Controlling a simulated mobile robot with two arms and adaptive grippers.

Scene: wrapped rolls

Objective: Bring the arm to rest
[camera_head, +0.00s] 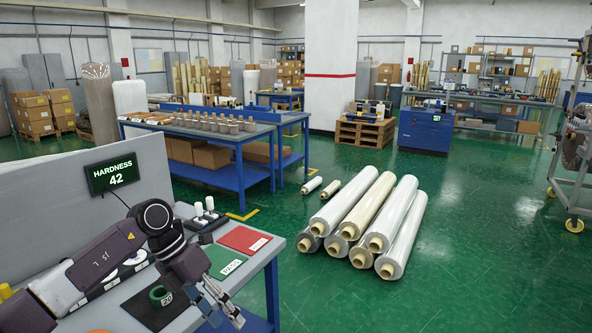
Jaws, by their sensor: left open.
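My left arm (105,256) comes in from the left over the grey workbench (262,262). It bends at a dark wrist and points down toward the bench's front right part. My left gripper (229,315) is open at the bench's front edge, with nothing seen between its fingers. A green ring (160,295) with a small number tag lies on a black mat to the left of the gripper. My right gripper is not in view.
A red mat (240,239) and a green mat (222,262) lie on the bench. A black holder with white pegs (204,215) stands behind them. A display (111,173) reads HARDNESS 42.

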